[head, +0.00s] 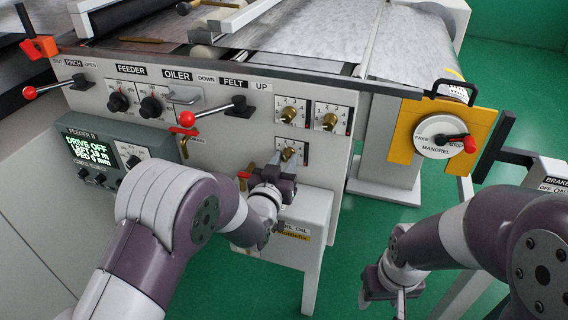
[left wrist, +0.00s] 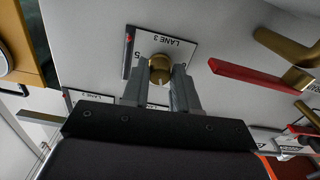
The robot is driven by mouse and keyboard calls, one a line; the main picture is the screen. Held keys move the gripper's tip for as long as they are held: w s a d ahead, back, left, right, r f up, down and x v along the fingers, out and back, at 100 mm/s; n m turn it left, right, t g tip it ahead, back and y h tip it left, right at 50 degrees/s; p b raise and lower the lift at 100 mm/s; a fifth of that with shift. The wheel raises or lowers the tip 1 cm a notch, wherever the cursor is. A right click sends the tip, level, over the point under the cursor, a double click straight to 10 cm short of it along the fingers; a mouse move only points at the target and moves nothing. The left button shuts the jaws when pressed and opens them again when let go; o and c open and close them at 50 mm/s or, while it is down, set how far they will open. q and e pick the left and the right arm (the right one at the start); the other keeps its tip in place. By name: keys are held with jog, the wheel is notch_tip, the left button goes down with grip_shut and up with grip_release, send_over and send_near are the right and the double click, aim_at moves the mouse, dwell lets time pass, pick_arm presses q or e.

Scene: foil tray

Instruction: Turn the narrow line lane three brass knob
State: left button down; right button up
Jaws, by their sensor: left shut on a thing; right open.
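The lane 3 brass knob (head: 289,153) sits on a white square dial plate, below two similar brass knobs. In the left wrist view the brass knob (left wrist: 159,67) is between the grey fingers, in front of the plate marked LANE 3 (left wrist: 176,42). My left gripper (head: 279,163) reaches up to the panel and is shut on this knob. The fingers hide the knob's sides, and most of its dial scale is hard to read. My right gripper (head: 388,293) hangs open and empty at the lower right, away from the panel.
Two other brass knobs (head: 290,115) and (head: 327,122) are above. A brass valve with a red handle (left wrist: 240,76) is close beside my left fingers. The grey oil box (head: 311,213) stands just below. A yellow mandrel plate (head: 403,134) is to the right. Green floor lies below.

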pick_arm(q)
jog(key=n+b, duration=0.2)
jog(key=n, duration=0.2)
jog(key=shift+f, duration=0.15)
jog(key=n+b, duration=0.1)
jog(key=n, duration=0.2)
jog(key=shift+n+b, duration=0.3)
jog(key=shift+b, duration=0.1)
jog(key=n+b, duration=0.2)
jog(key=n, duration=0.2)
jog(key=shift+n+b, duration=0.85)
jog(key=shift+n, duration=0.85)
jog(key=shift+r, duration=0.2)
jog(key=c, duration=0.9)
grip_release()
jog(key=shift+o, duration=0.2)
jog(key=shift+s, duration=0.1)
